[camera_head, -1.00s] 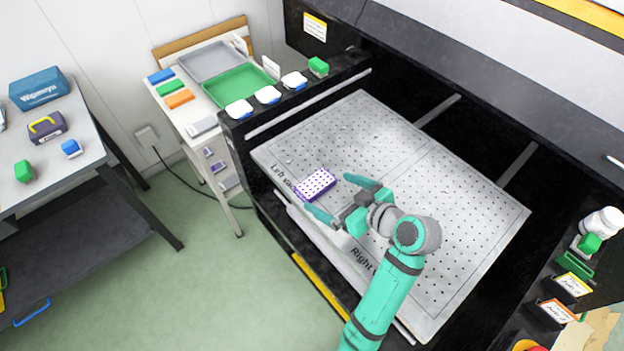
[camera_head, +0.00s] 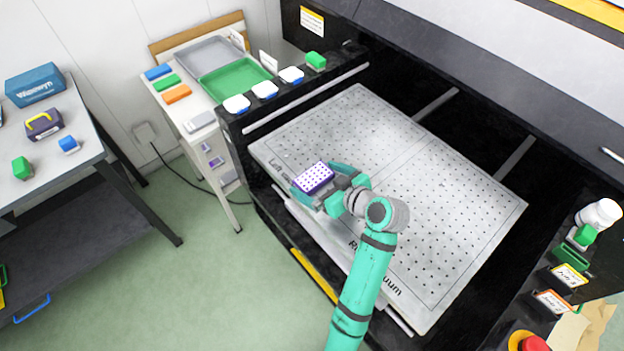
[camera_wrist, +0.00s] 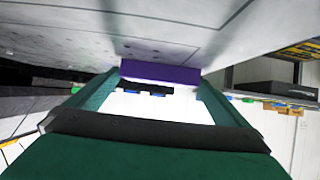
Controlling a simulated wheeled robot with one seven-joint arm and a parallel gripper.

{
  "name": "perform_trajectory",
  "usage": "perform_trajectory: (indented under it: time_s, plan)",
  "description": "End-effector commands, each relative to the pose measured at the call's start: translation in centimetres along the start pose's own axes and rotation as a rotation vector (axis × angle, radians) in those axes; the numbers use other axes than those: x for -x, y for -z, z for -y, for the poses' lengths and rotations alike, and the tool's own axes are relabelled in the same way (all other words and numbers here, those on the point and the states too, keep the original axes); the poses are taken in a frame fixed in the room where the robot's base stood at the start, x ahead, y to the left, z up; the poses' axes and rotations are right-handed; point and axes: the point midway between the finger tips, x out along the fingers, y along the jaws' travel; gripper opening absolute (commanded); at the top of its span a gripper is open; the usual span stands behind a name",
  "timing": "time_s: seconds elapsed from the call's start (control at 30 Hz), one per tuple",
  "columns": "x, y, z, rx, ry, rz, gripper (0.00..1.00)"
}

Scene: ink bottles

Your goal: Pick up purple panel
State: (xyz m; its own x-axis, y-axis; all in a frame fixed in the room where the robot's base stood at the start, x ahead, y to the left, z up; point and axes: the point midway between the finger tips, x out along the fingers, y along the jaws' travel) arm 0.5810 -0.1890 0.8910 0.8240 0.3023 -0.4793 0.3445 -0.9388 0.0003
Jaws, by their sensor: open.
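The purple panel (camera_head: 314,177), with a white dotted top, lies at the left front edge of the perforated grey plate. My gripper (camera_head: 311,184) is open, its two green fingers reaching along opposite sides of the panel. In the wrist view the panel's purple edge (camera_wrist: 160,72) shows between the fingertips of my gripper (camera_wrist: 158,84). Whether the fingers touch the panel I cannot tell.
The perforated plate (camera_head: 420,200) is otherwise clear. A green tray (camera_head: 232,82) sits on the side table. A red button (camera_head: 535,343) is at lower right.

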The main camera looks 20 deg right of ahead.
Motion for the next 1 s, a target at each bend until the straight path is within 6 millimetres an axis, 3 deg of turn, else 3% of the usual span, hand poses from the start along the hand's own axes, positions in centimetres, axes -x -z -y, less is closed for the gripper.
perform_trajectory:
  time_s: [0.03, 0.17, 0.27, 0.57, 0.77, 0.83, 1.0]
  plan:
    - [0.0, 0.0, 0.0, 0.0, 0.0, 0.0, 0.95]
    - [0.1, -0.1, -0.2, -0.002, -0.003, 0.0, 0.64]
    - [0.3, -0.1, -0.4, -0.004, -0.007, 0.0, 0.59]
    - [0.4, 0.2, -0.4, -0.003, -0.006, 0.0, 0.59]
    - [1.1, 2.0, -0.1, 0.002, -0.002, -0.002, 0.59]
    - [1.6, 3.0, -0.1, 0.004, -0.002, -0.002, 0.59]
    - [5.6, 4.4, 0.1, 0.003, -0.005, -0.004, 0.59]
